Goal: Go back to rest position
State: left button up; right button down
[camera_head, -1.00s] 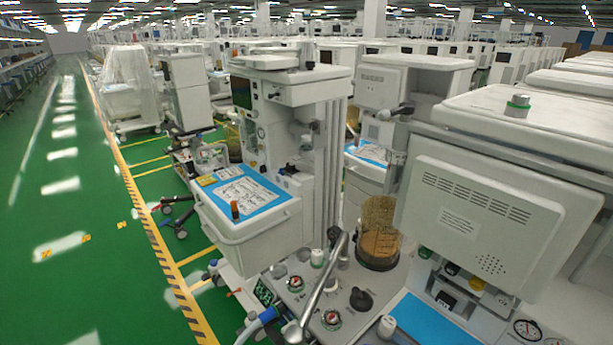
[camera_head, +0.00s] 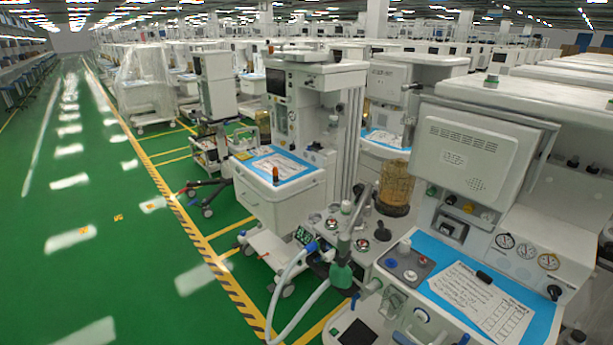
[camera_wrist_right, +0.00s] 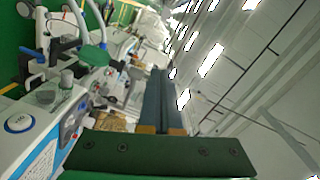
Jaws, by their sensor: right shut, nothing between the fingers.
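My right gripper (camera_wrist_right: 160,90) shows in the right wrist view. Its two long dark fingers lie together, shut and empty, beyond a dark green mount. The wrist view is tilted, with ceiling lights at the right and anaesthesia machines at the left. No part of the right gripper is clear in the head view. My left gripper is in neither view. The nearest anaesthesia cart (camera_head: 470,150) stands at the right in the head view, with a paper sheet (camera_head: 480,298) on its blue mat (camera_head: 428,247).
A second cart (camera_head: 283,208) stands in the middle, with a blue mat and an orange-topped bottle (camera_head: 275,175). A pale hose (camera_head: 285,290) curves down in front. Rows of machines fill the back. The green floor (camera_head: 110,250) at left is clear beside a striped line.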

jog(key=w+d+f+h+b, duration=0.15)
jog(key=d+f+h, duration=0.3)
jog(key=f, duration=0.65)
jog(key=s+d+f+n+g+h+b, duration=0.1)
jog(key=s+f+g+h+b, duration=0.2)
jog(key=f, duration=0.6)
jog(key=s+d+f+n+h+b, duration=0.1)
jog(key=s+f+h, duration=0.2)
jog(key=s+f, duration=0.45)
pick_arm(q)
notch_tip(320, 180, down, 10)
jog(key=b, duration=0.4)
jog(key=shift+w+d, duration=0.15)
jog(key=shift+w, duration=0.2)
pick_arm(e)
jog(key=s+a+f+n+g, duration=0.3)
jog(key=s+f+g, duration=0.1)
jog(key=s+f, duration=0.4)
jog(key=s+a+f+n+g+h, duration=0.1)
jog(key=s+a+f+n+g, duration=0.2)
jog(key=s, duration=1)
notch_tip(320, 180, down, 6)
jog(key=shift+s+a+r+g, duration=0.25)
jog(key=shift+s+a+g, duration=0.05)
jog(key=shift+g, duration=0.8)
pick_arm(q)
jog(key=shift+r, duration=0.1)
